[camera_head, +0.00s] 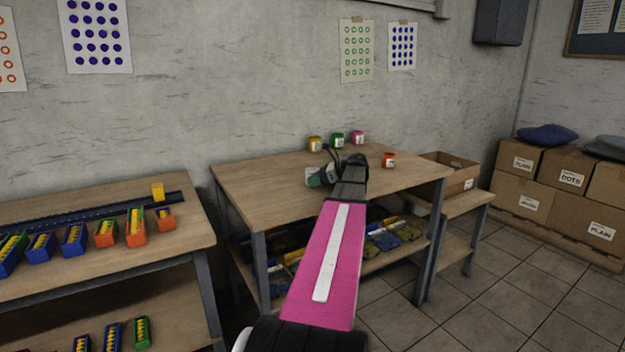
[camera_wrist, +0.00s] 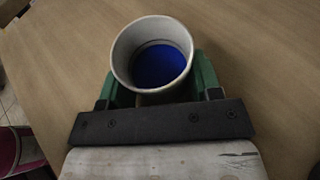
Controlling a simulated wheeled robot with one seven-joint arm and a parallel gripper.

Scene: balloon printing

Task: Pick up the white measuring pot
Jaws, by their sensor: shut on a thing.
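The white measuring pot (camera_wrist: 124,52) shows from above in the wrist view, with blue liquid or paint inside it. My gripper (camera_wrist: 153,92) has its green fingers on either side of the pot and is shut on it. In the head view, my gripper (camera_head: 325,178) is over the left middle of the wooden table (camera_head: 262,186). I cannot tell whether the pot touches the tabletop.
A bench (camera_head: 100,255) with colored bins stands left.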

